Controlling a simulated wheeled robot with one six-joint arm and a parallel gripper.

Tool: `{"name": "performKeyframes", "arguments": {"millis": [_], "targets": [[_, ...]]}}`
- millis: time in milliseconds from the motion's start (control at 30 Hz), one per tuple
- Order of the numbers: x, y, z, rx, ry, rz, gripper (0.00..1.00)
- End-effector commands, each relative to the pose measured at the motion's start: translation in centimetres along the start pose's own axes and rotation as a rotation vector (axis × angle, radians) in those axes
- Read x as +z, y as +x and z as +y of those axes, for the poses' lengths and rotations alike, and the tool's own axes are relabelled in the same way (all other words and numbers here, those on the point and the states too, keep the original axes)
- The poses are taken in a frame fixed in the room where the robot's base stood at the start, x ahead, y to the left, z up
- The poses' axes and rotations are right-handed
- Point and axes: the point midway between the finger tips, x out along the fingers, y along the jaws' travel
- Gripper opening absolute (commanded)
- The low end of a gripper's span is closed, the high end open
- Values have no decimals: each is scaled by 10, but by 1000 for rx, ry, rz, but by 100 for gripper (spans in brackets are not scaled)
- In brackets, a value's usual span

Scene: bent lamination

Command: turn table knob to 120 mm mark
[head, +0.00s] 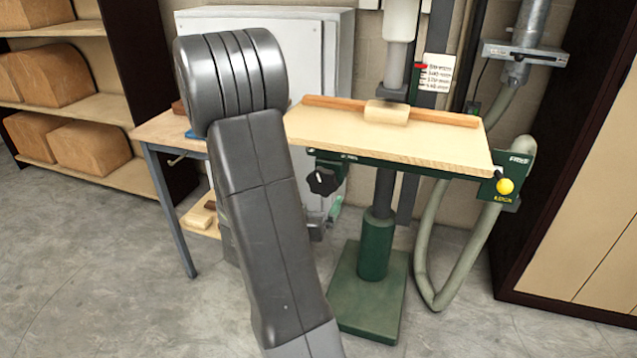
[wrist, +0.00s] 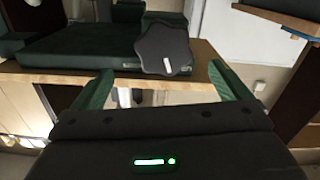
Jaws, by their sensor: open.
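The black lobed table knob (head: 322,181) sits under the left front part of the wooden drill press table (head: 440,145). In the wrist view the knob (wrist: 163,48) shows its face, with a white line pointing down in the picture. My gripper (wrist: 161,70) is open, its two green fingers on either side of the knob's position in the picture. The knob appears just past the fingertips, with nothing held. In the head view my arm hides most of the gripper. A white scale card (head: 437,75) has a red pointer (head: 421,66) near its top line; its figures are too small to read.
A wooden fence (head: 335,104) and a wood block (head: 387,112) are on the table. A yellow ball (head: 505,186) is at its right corner. A grey hose (head: 430,270) hangs at the right. A workbench (head: 160,128) stands at the left. The floor at front left is clear.

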Motion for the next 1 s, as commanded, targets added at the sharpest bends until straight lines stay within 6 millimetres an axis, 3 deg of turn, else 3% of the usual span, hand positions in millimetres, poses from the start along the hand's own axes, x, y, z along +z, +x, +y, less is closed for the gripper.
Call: {"name": "performKeyframes", "arguments": {"millis": [200,400,600,867,1000], "targets": [[-1,45,1,4,0,0,97],[-1,75,1,2,0,1,97],[0,87,0,0,0,0,97],[0,88,0,-1,0,0,97],[0,88,0,-1,0,0,71]]}}
